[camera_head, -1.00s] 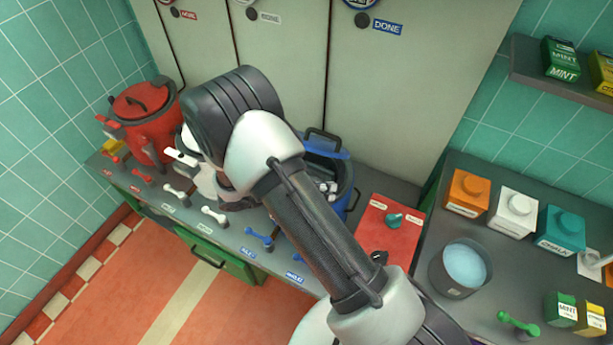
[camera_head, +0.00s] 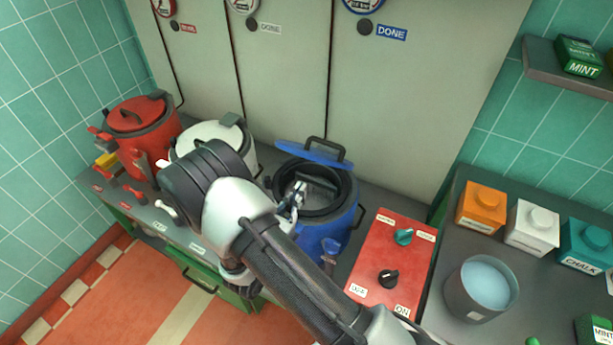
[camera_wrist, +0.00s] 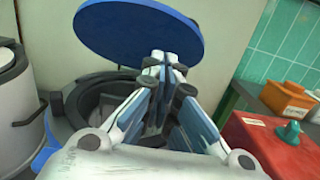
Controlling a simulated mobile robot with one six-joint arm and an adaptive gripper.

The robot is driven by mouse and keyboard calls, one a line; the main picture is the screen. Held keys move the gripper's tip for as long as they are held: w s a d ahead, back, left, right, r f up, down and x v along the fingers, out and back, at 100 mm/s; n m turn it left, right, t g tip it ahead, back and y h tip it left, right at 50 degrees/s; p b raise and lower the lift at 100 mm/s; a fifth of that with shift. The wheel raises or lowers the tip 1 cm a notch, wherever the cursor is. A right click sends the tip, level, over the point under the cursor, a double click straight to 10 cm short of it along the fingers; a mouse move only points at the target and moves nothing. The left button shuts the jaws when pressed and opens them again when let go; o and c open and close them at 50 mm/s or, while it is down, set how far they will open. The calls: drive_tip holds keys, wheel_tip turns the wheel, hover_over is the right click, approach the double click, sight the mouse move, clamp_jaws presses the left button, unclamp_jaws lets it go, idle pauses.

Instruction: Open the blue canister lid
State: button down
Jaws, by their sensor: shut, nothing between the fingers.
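The blue canister (camera_head: 325,235) stands on the counter with its dark mouth uncovered. Its blue lid (camera_head: 312,153) is raised and tilted back at the rear of the rim, with a dark handle on its far side. In the wrist view the lid (camera_wrist: 135,28) shows as a large blue disc standing up behind the opening. My gripper (camera_head: 297,192) is at the canister's mouth, in front of the lid. In the wrist view my gripper (camera_wrist: 166,66) has its fingertips together and empty. They overlap the lid's lower edge in the picture; I cannot tell whether they touch it.
A white canister (camera_head: 235,145) and a red canister (camera_head: 145,135) stand to the left, both lidded. A red control panel (camera_head: 393,262) with a teal knob and a black knob is close on the right. A grey bucket (camera_head: 480,288) stands on the right counter.

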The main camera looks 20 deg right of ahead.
drive_tip(key=shift+w+d+r, duration=1.55)
drive_tip(key=shift+w+d, duration=0.1)
drive_tip(key=shift+w, duration=0.05)
